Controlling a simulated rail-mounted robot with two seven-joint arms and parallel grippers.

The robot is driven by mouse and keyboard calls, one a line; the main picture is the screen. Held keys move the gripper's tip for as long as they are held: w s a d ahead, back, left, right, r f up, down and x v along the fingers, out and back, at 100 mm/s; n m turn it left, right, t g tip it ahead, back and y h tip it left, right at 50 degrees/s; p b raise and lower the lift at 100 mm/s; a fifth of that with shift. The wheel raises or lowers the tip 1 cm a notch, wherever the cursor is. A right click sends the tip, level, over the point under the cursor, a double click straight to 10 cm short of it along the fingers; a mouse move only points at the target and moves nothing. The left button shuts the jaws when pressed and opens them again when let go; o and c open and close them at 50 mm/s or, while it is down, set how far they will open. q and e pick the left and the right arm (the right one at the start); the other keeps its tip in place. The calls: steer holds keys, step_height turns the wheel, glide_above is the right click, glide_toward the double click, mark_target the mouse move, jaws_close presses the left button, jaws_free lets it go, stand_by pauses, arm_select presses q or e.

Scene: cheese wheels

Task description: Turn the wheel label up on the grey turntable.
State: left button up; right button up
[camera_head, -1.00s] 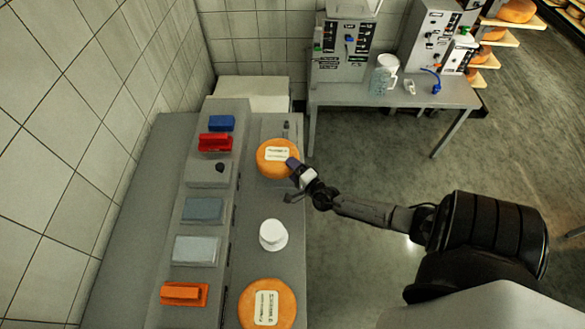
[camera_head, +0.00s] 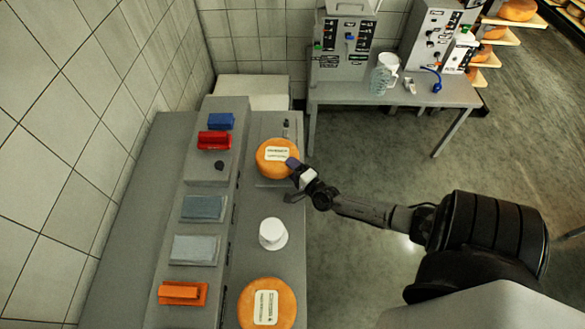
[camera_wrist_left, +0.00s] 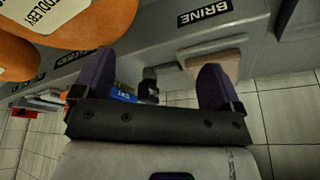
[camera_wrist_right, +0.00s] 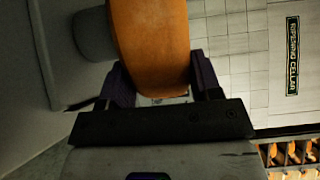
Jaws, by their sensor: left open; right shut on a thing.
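An orange cheese wheel (camera_head: 277,150) with a white label facing up toward the head camera is at the far end of the grey bench. My right gripper (camera_head: 294,165) is shut on its near right edge; the right wrist view shows the wheel (camera_wrist_right: 152,45) between the fingers. A rounded grey piece (camera_wrist_right: 93,35) lies against the wheel there; I cannot tell whether it is the turntable. A second wheel (camera_head: 267,303), label up, lies at the near end. My left gripper (camera_wrist_left: 155,85) is open and empty; it does not show in the head view.
A white round piece (camera_head: 273,233) stands between the wheels. A raised ledge on the left holds blue (camera_head: 221,121), red (camera_head: 214,140), grey and orange (camera_head: 182,293) blocks. A side table (camera_head: 420,92) with a jug stands at the back. Floor right of the bench is open.

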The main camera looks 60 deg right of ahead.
steer(key=shift+w, duration=0.1)
steer(key=o, duration=1.6)
steer(key=shift+f, duration=0.2)
steer(key=shift+b+v, duration=0.6)
steer(key=shift+v, duration=6.35)
steer(key=shift+r, duration=0.2)
